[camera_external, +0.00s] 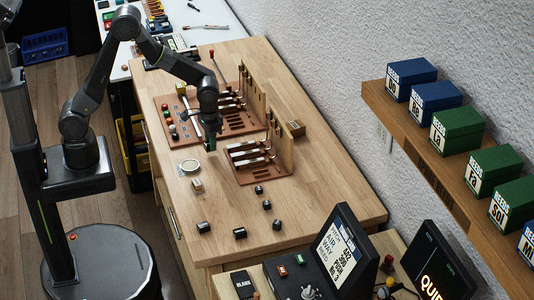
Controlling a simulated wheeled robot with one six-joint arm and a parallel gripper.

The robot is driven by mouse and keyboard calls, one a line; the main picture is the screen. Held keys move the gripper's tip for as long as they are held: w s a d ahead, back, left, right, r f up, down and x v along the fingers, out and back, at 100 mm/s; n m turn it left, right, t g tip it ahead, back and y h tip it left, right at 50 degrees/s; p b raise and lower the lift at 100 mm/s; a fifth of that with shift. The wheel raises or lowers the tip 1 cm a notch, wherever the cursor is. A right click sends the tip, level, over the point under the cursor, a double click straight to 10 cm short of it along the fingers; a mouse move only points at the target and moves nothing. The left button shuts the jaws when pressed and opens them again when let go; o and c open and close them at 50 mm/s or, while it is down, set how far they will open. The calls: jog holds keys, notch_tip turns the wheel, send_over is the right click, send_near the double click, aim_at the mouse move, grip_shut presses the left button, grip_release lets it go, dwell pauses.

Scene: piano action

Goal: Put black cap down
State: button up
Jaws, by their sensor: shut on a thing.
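My gripper (210,146) points down over the wooden table, left of the near action block. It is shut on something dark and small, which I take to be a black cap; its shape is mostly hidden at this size. Several other small black caps lie apart on the near part of the tabletop, among them one at the front left (203,227), one at the front middle (239,233) and one to the right (276,225).
The near action block (262,170) and the far action board (180,118) with knobs stand close beside my gripper. The right part of the tabletop (325,190) is clear.

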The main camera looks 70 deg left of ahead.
notch_tip(320, 180, up, 7)
jog(key=shift+f, duration=0.2)
jog(key=w+r, duration=0.2)
notch_tip(320, 180, up, 3)
jog(key=m+p, duration=0.2)
jog(key=p, duration=0.5)
send_over(294, 130)
jog(key=s+a, duration=0.2)
jog(key=a, duration=0.1)
jog(key=f, duration=0.3)
jog(key=f+b, duration=0.1)
jog(key=f, duration=0.1)
jog(key=shift+w+d+f, duration=0.1)
jog(key=shift+w, duration=0.15)
jog(key=shift+f+p, duration=0.45)
jog(key=shift+f, duration=1.8)
jog(key=shift+f, duration=0.1)
jog(key=o, duration=0.9)
jog(key=shift+o, duration=0.2)
